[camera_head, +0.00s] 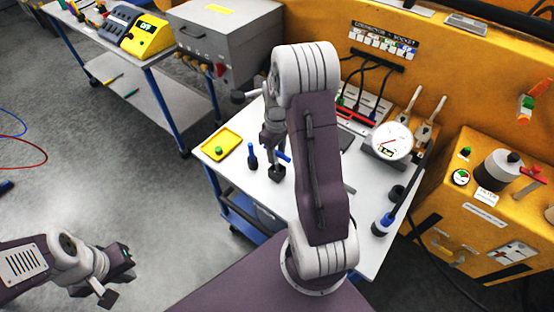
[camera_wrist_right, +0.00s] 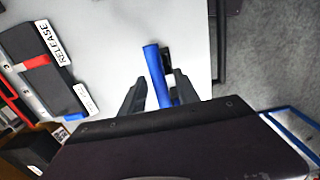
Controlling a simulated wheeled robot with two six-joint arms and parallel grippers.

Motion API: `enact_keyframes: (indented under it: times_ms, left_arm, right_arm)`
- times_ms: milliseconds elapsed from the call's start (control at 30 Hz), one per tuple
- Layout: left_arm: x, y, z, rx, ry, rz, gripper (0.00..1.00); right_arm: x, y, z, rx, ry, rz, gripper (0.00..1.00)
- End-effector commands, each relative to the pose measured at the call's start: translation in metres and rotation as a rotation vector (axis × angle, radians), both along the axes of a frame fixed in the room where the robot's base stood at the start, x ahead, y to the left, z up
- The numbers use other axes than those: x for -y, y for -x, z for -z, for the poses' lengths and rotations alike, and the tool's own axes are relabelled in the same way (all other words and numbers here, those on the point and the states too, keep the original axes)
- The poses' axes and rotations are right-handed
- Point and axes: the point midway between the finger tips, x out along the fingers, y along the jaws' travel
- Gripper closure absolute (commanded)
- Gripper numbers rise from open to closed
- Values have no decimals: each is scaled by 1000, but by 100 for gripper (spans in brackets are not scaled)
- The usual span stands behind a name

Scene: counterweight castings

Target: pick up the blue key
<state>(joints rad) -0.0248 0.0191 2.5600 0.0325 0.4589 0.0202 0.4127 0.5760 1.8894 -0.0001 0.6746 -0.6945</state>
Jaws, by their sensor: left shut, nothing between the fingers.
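The blue key (camera_wrist_right: 155,70) is a blue bar in the right wrist view, lying across the space between the fingers of my right gripper (camera_wrist_right: 160,85). The fingers stand apart on either side of it; a firm grip is not visible. In the head view my right gripper (camera_head: 276,172) is low over the white table, with a blue piece (camera_head: 284,157) beside it that looks like the key. My left gripper (camera_head: 117,277) is shut and empty at the lower left, away from the table.
A yellow tray (camera_head: 222,144) with a green piece and an upright blue-topped piece (camera_head: 252,156) stand left of my right gripper. A round gauge (camera_head: 391,141) and a blue-handled tool (camera_head: 389,218) are to the right. The "RELEASE" panel (camera_wrist_right: 40,60) lies left in the wrist view.

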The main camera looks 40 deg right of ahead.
Motion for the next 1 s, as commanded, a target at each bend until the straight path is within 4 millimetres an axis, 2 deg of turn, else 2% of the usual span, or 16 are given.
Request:
enact_keyframes:
  times_ms: [67,200,467,600,1000]
  left_arm:
    - [0,0,-7,0,0,0,100]
    - [0,0,-8,0,0,0,100]
    - [0,0,-8,0,0,0,100]
    - [0,0,-8,0,0,0,100]
    - [0,0,-8,0,0,0,100]
  right_arm:
    - [0,2,14,-7,-3,0,62]
    - [1,2,36,-5,-2,0,62]
    - [1,1,41,-1,-1,0,62]
    - [1,1,41,-1,-1,0,100]
    - [1,1,40,-1,-1,0,100]
